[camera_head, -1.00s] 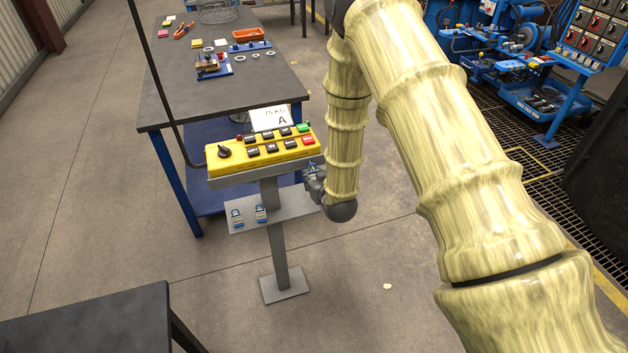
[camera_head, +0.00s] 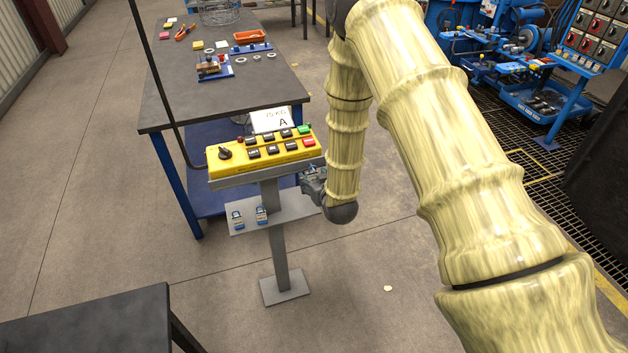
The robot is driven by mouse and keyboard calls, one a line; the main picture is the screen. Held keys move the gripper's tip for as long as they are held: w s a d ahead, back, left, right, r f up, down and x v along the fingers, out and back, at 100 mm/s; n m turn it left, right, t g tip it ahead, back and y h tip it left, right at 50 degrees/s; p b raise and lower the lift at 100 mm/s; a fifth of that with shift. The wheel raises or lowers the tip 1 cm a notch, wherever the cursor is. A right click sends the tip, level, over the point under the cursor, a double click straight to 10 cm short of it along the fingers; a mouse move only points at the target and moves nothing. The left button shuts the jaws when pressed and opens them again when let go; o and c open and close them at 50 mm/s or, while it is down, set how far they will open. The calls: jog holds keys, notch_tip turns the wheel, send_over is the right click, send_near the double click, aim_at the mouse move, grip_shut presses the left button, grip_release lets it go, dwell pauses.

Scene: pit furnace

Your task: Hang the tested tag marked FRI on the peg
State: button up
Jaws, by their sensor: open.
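No tag that I can read as FRI shows in the head view, and I cannot pick out the peg. My gripper (camera_head: 311,183) is open beside the right end of that shelf, below the yellow control box (camera_head: 262,151). My wrist partly hides it, and I see nothing held in it.
A white card (camera_head: 271,119) reading "75 KG A" stands behind the box. The dark workbench (camera_head: 215,105) behind carries an orange tray (camera_head: 249,36) and small parts. A dark table corner (camera_head: 95,320) is front left.

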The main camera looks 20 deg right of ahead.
jog(key=shift+s, duration=0.1)
jog(key=v, duration=1.2)
jog(key=s+f+g, duration=0.7)
jog(key=s+f, duration=1)
jog(key=s, duration=0.1)
jog(key=s+f+g, duration=0.3)
jog(key=s, duration=0.6)
jog(key=s+f+g, duration=0.3)
jog(key=s, duration=0.7)
jog(key=shift+s+a+m, duration=0.25)
jog(key=shift+m, duration=0.15)
jog(key=shift+f, duration=0.1)
